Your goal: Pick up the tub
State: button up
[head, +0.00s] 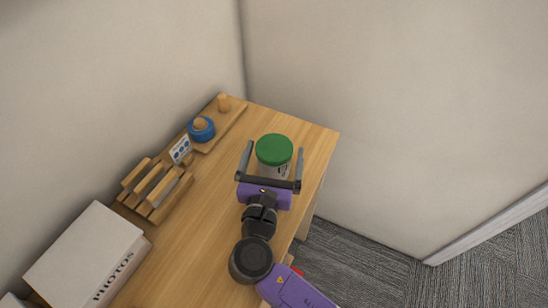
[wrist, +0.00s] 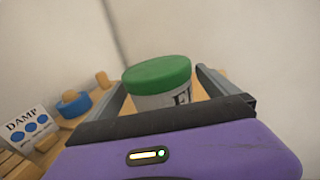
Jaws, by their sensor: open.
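The tub (head: 275,152) has a green lid and a pale body, and stands upright on the wooden desk near its far right corner. In the wrist view the tub (wrist: 159,84) shows dark lettering on its side; its lower part is hidden by my gripper's palm. My gripper (head: 273,149) is open, with one finger on each side of the tub. In the wrist view a gap shows between the left finger and the tub; the right finger looks close to it, and I cannot tell whether it touches.
The wooden desk (head: 213,220) meets walls at the left and back. Along the left wall are a blue round object (head: 201,129), a small card (head: 180,150), a slatted wooden rack (head: 155,190) and a white photo box (head: 88,258). Carpet (head: 365,262) lies right of the desk.

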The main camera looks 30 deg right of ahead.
jog(key=c, duration=2)
jog(key=shift+r, duration=0.1)
jog(key=shift+c, duration=0.6)
jog(key=shift+r, duration=0.1)
